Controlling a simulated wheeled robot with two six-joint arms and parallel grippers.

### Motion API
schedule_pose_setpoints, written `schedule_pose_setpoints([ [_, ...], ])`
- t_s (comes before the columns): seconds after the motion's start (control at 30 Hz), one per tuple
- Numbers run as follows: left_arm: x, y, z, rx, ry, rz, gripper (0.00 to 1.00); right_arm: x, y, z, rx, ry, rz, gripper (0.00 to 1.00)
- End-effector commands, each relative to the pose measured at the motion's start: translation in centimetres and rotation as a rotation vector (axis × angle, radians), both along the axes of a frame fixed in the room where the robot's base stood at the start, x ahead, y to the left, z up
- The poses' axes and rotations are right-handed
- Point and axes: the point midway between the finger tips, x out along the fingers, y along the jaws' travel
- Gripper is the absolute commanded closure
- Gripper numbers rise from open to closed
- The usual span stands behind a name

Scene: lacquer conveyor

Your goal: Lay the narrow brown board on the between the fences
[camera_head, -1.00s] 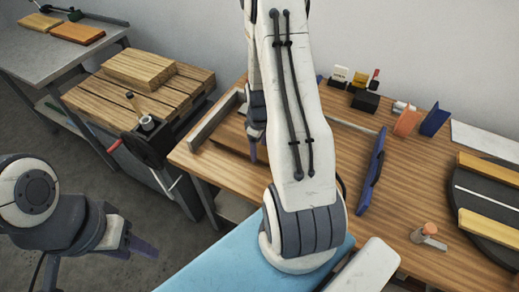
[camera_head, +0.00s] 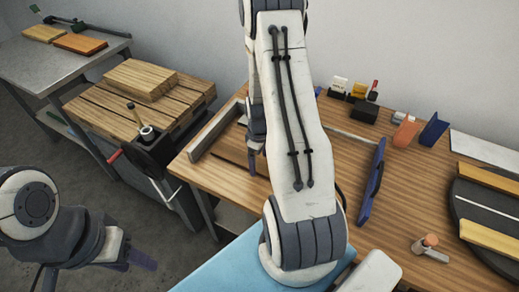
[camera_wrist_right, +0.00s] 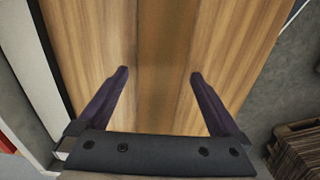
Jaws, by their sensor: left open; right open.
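The narrow brown board (camera_wrist_right: 168,60) shows in the right wrist view as a darker strip lying flat along the wooden bench top. In the head view a short part of the board (camera_head: 232,159) shows left of my right arm; the rest is hidden behind the arm. My right gripper (camera_wrist_right: 159,74) is open, its fingers to either side of the strip with nothing held. In the head view my right gripper (camera_head: 257,162) is partly hidden. Two pale yellow fences (camera_head: 492,239) lie on a dark round plate (camera_head: 475,208) at the far right. My left gripper (camera_head: 140,257) is open and empty over the floor.
A long grey rail (camera_head: 213,130) runs along the bench's left end. Small blocks line the bench's back. A slatted bench (camera_head: 150,103) stands to the left.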

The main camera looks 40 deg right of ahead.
Motion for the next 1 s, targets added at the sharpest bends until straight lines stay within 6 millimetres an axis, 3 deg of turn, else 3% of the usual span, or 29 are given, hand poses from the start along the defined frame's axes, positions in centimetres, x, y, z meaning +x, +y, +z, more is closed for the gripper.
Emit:
schedule_pose_setpoints([
  [0.5,0.0,0.0,-0.8,0.000,0.000,0.000,0.50,0.1,-0.1,9.8,-0.003,-0.004,0.000,0.00],
  [0.87,0.0,0.0,-0.8,0.000,0.000,0.000,0.50,0.0,0.3,11.4,0.000,0.000,0.002,0.00],
  [0.97,0.0,0.0,-0.8,0.000,0.000,0.000,0.50,0.5,2.4,12.3,0.000,-0.005,0.019,0.00],
  [1.0,0.0,0.0,-0.8,0.000,0.000,0.000,0.50,0.8,4.0,12.9,0.001,-0.009,0.032,0.00],
])
